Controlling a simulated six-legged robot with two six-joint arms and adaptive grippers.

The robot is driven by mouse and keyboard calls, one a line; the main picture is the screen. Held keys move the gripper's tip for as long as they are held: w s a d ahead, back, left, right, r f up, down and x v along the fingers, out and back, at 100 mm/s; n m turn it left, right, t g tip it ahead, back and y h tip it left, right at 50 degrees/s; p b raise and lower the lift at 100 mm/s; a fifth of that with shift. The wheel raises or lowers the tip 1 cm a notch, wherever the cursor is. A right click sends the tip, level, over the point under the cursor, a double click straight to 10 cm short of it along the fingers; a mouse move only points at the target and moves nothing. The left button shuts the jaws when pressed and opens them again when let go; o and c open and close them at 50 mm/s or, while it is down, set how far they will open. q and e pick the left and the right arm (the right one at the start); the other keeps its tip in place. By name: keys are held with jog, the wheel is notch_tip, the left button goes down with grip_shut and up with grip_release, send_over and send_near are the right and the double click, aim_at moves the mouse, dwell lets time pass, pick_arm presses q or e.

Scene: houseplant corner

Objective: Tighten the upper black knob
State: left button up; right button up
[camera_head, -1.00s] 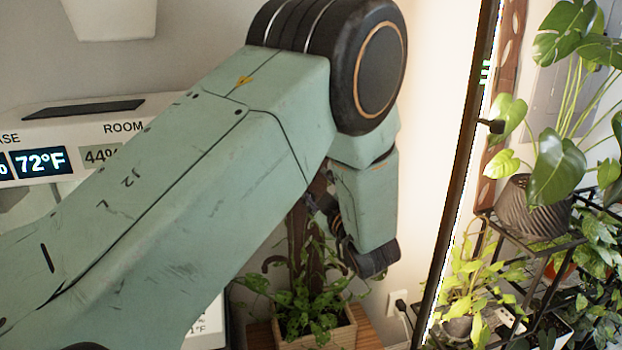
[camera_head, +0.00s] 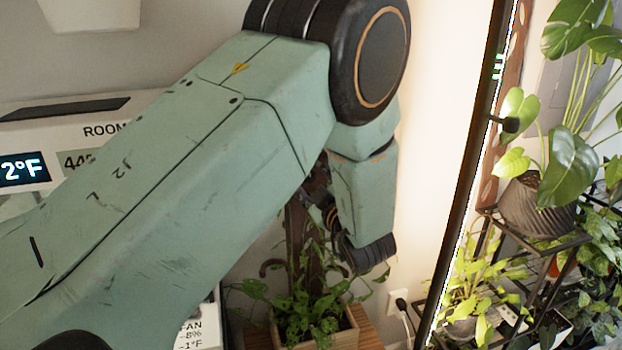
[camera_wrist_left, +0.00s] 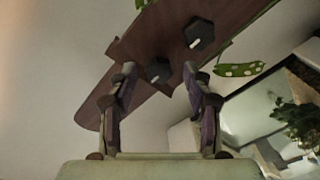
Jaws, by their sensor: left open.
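In the left wrist view, a brown board runs diagonally and carries two black knobs with white marks. One knob (camera_wrist_left: 199,34) sits higher in that picture, up and right of my open fingers. The other knob (camera_wrist_left: 158,71) shows in the gap between the fingertips of my left gripper (camera_wrist_left: 159,72). I cannot tell whether the fingers touch it. In the head view my left arm covers the middle, and the gripper is mostly hidden behind it. A brown upright (camera_head: 297,230) stands behind the arm there; its knobs are not visible. My right gripper is out of view.
A leafy plant in a wooden planter (camera_head: 351,338) stands below the arm. A bright pole (camera_head: 466,170) with a dark edge rises to its right. Potted plants on a black rack (camera_head: 548,250) fill the right side. A display panel (camera_head: 95,106) is behind the arm at left.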

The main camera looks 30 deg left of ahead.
pick_arm(q)
jog(key=shift+w+a, duration=0.15)
jog(key=shift+w, duration=0.1)
jog(key=shift+s+d+r, duration=0.2)
jog(key=shift+s+r, duration=0.05)
jog(key=shift+s, duration=0.25)
jog(key=shift+c, duration=0.6)
jog(key=shift+w+a+f, duration=0.1)
jog(key=shift+w+f, duration=0.2)
jog(key=shift+w, duration=0.1)
jog(key=c, duration=0.5)
jog(key=shift+s+r, duration=0.1)
grip_shut()
